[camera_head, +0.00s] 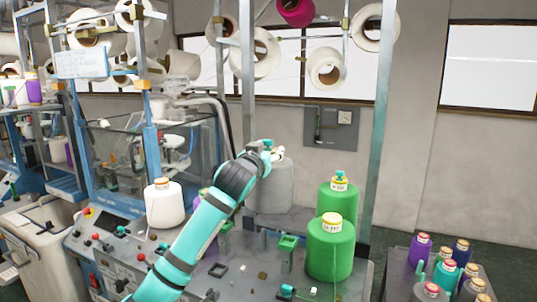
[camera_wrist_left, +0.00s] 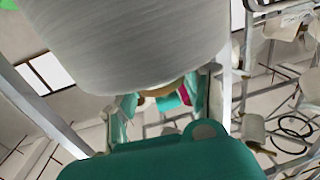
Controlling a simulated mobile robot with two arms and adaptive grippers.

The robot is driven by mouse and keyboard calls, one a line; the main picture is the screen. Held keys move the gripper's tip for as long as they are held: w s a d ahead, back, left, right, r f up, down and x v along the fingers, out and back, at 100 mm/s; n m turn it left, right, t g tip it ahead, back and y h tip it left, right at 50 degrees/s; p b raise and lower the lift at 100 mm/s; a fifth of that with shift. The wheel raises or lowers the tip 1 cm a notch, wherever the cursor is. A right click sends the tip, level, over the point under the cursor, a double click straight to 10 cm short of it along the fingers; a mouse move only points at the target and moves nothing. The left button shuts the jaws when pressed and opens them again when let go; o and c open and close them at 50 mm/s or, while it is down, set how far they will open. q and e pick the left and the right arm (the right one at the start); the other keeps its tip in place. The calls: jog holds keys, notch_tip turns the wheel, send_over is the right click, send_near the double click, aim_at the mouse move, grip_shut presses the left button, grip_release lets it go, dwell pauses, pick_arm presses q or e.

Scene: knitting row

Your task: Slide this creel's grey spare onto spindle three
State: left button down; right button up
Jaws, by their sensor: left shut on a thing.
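A grey yarn cone (camera_head: 283,187) stands upright, or nearly so, at the back of the machine table, partly behind my left arm. My left gripper (camera_head: 275,151) is at its top, shut on the cone's narrow end. In the left wrist view the large pale grey cone (camera_wrist_left: 150,45) fills the top of the picture. Its brownish tip sits between the fingers of the gripper (camera_wrist_left: 163,104). I cannot tell whether its base is resting or lifted. I cannot make out which spindle is number three. My right gripper is not in view.
Two green cones (camera_head: 331,247) stand at the table's right, close to the grey one. A white cone (camera_head: 164,203) stands left of my arm. A grey upright post (camera_head: 383,110) rises behind the green cones. Several small spools (camera_head: 420,247) stand on a separate stand at right.

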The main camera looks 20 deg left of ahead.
aim_at(268, 141)
pick_arm(q)
notch_tip(268, 141, up, 3)
jog(key=shift+r, duration=2.35)
notch_tip(268, 141, up, 6)
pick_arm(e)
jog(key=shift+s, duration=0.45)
pick_arm(q)
jog(key=shift+a, duration=0.1)
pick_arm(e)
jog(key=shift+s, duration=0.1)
